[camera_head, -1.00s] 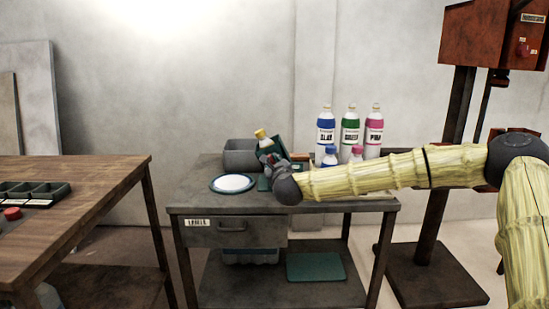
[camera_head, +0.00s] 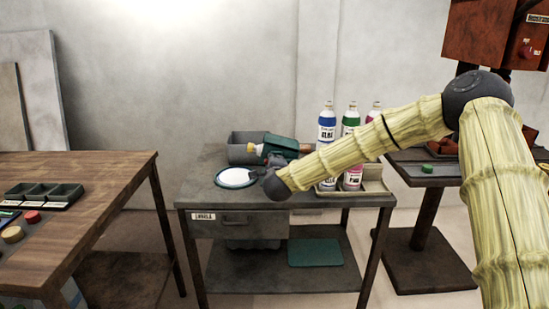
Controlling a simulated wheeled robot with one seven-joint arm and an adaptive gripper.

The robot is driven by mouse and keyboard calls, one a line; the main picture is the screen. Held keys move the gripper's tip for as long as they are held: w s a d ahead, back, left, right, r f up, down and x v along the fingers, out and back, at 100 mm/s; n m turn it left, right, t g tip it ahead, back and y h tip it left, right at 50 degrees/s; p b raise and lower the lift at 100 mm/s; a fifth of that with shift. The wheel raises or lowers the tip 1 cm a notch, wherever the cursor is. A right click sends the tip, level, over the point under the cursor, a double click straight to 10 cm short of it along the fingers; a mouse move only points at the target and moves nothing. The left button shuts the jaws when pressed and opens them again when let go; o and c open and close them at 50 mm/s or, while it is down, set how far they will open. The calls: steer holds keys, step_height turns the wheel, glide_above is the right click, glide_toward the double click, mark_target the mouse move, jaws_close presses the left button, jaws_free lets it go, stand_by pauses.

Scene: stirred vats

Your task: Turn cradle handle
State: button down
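A dark green cradle (camera_head: 281,143) stands on the grey metal table. The bottle in it lies nearly level, its yellow cap end (camera_head: 256,149) pointing left. A small tan piece (camera_head: 305,147) shows at the cradle's right side; I cannot tell if it is the handle. A round dish (camera_head: 236,178) with a white surface sits left of and in front of the cradle. My gripper (camera_head: 262,172) is low between the dish and the cradle's front. My dark wrist hides most of it, so its fingers and any contact are not clear.
Tall labelled bottles (camera_head: 327,127) and a tan tray (camera_head: 374,183) are at the right, partly behind my arm. A drawer (camera_head: 238,223) is below. A wooden bench (camera_head: 90,180) stands left across a gap.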

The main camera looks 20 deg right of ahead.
steer(key=shift+s+a+f+n+p, duration=0.1)
steer(key=shift+a+f+n+p, duration=0.05)
steer(key=shift+f+n+p, duration=0.3)
steer(key=shift+f, duration=0.1)
steer(key=c, duration=1.4)
jaws_free()
steer(key=shift+o, duration=0.2)
steer(key=shift+r, duration=0.3)
steer(key=v, duration=1.1)
steer(key=shift+s+a, duration=0.15)
steer(key=shift+s, duration=0.25)
